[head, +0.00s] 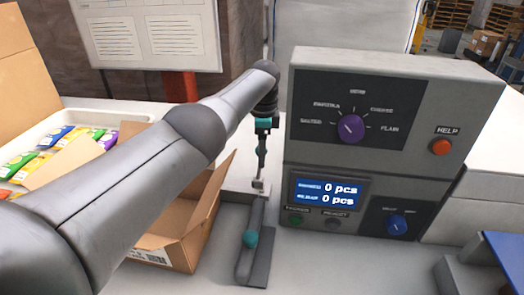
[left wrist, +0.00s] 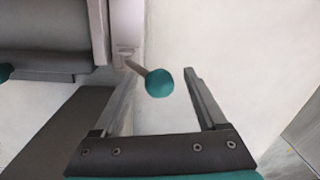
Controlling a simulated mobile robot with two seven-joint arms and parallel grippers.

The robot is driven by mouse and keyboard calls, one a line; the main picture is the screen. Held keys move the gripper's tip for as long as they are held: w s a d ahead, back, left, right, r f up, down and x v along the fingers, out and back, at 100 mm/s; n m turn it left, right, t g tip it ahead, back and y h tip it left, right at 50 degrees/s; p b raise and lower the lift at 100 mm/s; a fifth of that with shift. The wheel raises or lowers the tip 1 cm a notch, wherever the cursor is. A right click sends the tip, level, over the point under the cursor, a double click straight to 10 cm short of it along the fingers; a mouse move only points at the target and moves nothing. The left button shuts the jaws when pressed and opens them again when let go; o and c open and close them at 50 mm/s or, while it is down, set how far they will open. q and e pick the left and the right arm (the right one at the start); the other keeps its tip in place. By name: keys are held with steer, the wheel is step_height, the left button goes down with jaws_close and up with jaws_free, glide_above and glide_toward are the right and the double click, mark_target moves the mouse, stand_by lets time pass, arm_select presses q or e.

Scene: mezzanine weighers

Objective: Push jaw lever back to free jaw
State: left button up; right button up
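The jaw lever is a thin rod with a teal ball knob (head: 250,238). It stands on a long dark grey jaw fixture (head: 257,262) on the bench, left of the weigher. In the left wrist view the knob (left wrist: 159,83) appears in the gap between my fingertips, with its rod running to a grey body at upper left. My left gripper (head: 260,180) points down over the fixture's far end. In its wrist view the fingers (left wrist: 158,72) are apart with nothing clamped. Contact with the knob cannot be told. My right gripper is out of view.
The grey weigher (head: 390,130), with dial, buttons and a screen reading 0 pcs, stands close on the right. An open cardboard box (head: 185,235) is close on the left, partly behind my arm. A white tray (head: 75,117) of colourful packets is farther left. A blue-topped object (head: 505,255) is at lower right.

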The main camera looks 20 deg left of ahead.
arm_select(q)
step_height(320, 180, up, 15)
steer(key=p, duration=0.3)
steer(key=shift+s+d+f, duration=0.2)
steer(key=shift+s+d, duration=0.15)
steer(key=shift+d, duration=0.1)
